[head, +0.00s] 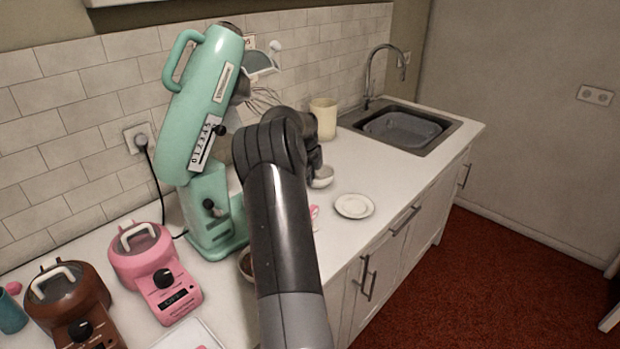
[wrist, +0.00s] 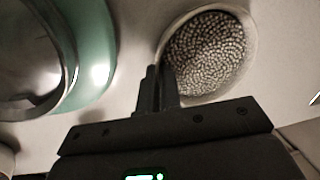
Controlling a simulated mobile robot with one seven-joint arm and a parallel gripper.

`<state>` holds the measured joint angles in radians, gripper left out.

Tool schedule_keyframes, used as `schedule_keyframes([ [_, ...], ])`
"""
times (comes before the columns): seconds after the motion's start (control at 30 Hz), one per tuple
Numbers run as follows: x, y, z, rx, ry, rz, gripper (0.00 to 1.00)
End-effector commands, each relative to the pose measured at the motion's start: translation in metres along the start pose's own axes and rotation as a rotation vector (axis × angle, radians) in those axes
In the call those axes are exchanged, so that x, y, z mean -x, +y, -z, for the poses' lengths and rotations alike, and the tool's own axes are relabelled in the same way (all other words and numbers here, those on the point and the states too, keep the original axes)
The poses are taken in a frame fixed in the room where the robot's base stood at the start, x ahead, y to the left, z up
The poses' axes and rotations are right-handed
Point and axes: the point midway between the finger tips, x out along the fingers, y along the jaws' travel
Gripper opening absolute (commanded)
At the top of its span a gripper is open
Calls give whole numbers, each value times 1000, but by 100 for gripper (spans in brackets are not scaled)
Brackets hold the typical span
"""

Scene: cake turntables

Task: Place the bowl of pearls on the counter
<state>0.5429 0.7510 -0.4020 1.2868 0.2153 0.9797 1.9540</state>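The bowl of pearls (wrist: 207,55) is a pale round bowl full of small silvery beads, in the upper middle of the wrist view. In the head view the white bowl (head: 322,177) shows just right of my forearm, beside the hand. My gripper (wrist: 160,70) has its two fingers close together on the bowl's near left rim, with the rim between them. The bowl looks level. I cannot tell whether it touches the white counter (head: 385,180) or is slightly above it. My arm hides most of the hand in the head view.
A teal stand mixer (head: 205,110) stands left of my arm. A white plate (head: 354,206) lies near the front edge. A cream canister (head: 323,118) and the sink (head: 402,128) are farther back. Pink (head: 155,270) and brown (head: 70,305) appliances stand at the left.

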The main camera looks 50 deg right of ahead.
Motion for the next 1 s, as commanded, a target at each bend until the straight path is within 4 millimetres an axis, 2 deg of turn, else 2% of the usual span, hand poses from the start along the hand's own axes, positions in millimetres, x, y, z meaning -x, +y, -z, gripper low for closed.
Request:
schedule_keyframes([
  [0.27, 0, 0, 0, 0, -1, 2, 0],
  [0.57, -1, 0, 0, 1, -1, 1, 26],
  [0.83, 1, 0, 0, 0, -1, 2, 26],
  [1.0, 21, -1, -1, 1, -3, 4, 26],
])
